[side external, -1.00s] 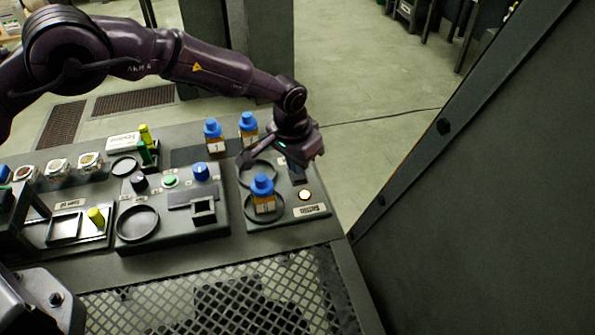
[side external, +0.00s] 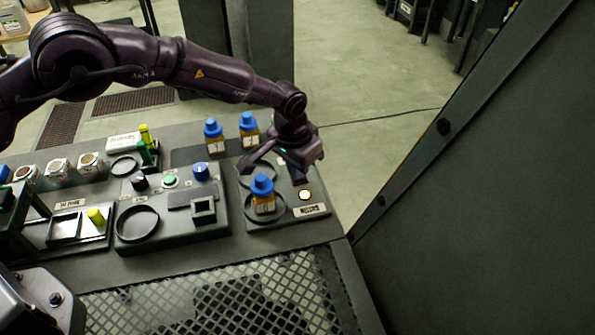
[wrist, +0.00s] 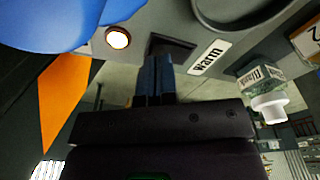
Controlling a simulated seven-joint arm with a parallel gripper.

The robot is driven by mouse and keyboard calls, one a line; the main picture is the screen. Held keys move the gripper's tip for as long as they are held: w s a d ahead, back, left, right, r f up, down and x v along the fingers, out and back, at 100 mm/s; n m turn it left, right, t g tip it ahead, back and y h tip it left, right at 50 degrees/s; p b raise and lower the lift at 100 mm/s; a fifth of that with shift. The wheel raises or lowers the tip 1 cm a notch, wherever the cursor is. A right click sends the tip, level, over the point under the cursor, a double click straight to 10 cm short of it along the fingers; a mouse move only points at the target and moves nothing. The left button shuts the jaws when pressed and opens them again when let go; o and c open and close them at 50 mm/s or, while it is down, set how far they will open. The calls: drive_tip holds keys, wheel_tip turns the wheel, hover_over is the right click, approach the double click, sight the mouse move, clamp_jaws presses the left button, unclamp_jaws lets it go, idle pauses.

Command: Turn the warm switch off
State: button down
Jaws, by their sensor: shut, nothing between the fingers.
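My gripper (side external: 301,178) is over the right-hand panel (side external: 262,222), its fingers pointing down at the panel's back right. In the wrist view its shut, empty fingers (wrist: 155,72) reach a dark square switch housing (wrist: 172,46) next to the "Warm" label (wrist: 208,58). The fingers hide part of this housing, so I cannot tell the switch's position or whether they touch it. A round light (wrist: 117,38) glows beside it; it also shows lit in the side view (side external: 305,195).
A blue-capped bottle (side external: 263,193) stands on the panel's front ring, left of my gripper. Two more blue-capped bottles, one left (side external: 213,136) and one right (side external: 249,129), stand behind. A control box (side external: 172,228) is to the left. Open floor lies beyond the bench.

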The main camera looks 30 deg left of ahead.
drive_tip(key=shift+f, duration=0.55)
drive_tip(key=shift+r, duration=3.55)
drive_tip(key=s+a+r+n+t, duration=0.1)
drive_tip(key=s+a+r, duration=0.25)
drive_tip(key=r, duration=0.45)
drive_tip(key=s+a+r, duration=0.3)
drive_tip(key=a+r, duration=0.2)
drive_tip(key=r, duration=0.2)
drive_tip(key=s+a+r+n+t, duration=0.1)
drive_tip(key=s+a+r, duration=0.3)
drive_tip(key=r, duration=0.4)
drive_tip(key=s+a+r+t, duration=0.1)
drive_tip(key=s+a, duration=0.3)
drive_tip(key=s, duration=0.7)
drive_tip(key=s+a+r+n, duration=0.1)
drive_tip(key=s+a, duration=0.4)
drive_tip(key=s, duration=0.6)
drive_tip(key=shift+s+r+t, duration=0.3)
drive_tip(key=shift+r+t, duration=0.1)
